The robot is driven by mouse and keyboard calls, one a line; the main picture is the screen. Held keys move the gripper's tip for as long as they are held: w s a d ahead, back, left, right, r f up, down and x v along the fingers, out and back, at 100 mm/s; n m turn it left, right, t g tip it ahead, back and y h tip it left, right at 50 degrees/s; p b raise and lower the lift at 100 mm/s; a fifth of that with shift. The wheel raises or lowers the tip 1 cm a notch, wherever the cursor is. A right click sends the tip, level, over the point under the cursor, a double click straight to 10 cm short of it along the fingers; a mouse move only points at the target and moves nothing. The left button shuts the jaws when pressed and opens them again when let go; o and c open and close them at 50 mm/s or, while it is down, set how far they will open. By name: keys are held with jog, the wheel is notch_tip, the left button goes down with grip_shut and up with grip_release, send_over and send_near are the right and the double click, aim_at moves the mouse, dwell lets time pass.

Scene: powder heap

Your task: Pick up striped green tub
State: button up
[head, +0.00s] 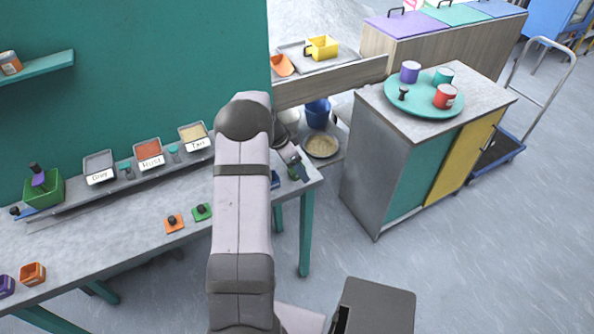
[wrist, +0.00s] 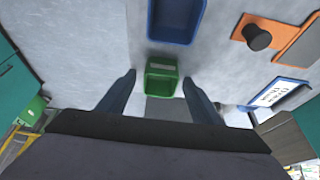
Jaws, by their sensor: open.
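A small open green tub (wrist: 162,91) stands on the grey bench in the wrist view, with a pale mark on its inner wall. I cannot make out stripes at this size. My gripper (wrist: 159,78) is open, with one blue finger to the left of the tub and one to the right, and a gap shows on both sides. In the head view my gripper (head: 299,165) is at the right end of the bench, and a bit of green tub (head: 293,173) shows beside it, mostly hidden by my arm.
In the wrist view a blue tub (wrist: 176,22) stands just beyond the green one. In the head view, labelled powder trays (head: 149,152) line the back of the bench (head: 120,240).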

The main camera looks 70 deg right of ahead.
jog(key=c, duration=1.1)
jog(key=shift+c, duration=0.2)
jog(key=shift+r, duration=0.15)
notch_tip(320, 180, up, 10)
jog(key=b, duration=0.2)
jog(key=w+d+f+n+t+p, duration=0.1)
jog(key=w+d+n+t+p, duration=0.2)
jog(key=w+n, duration=0.6)
jog(key=w+d+f+n+t+p, duration=0.1)
jog(key=w+d+n+t+p, duration=0.2)
jog(key=w+n+p, duration=0.3)
jog(key=shift+w+d+n, duration=0.7)
jog(key=shift+w+n, duration=0.8)
jog(key=shift+w, duration=0.75)
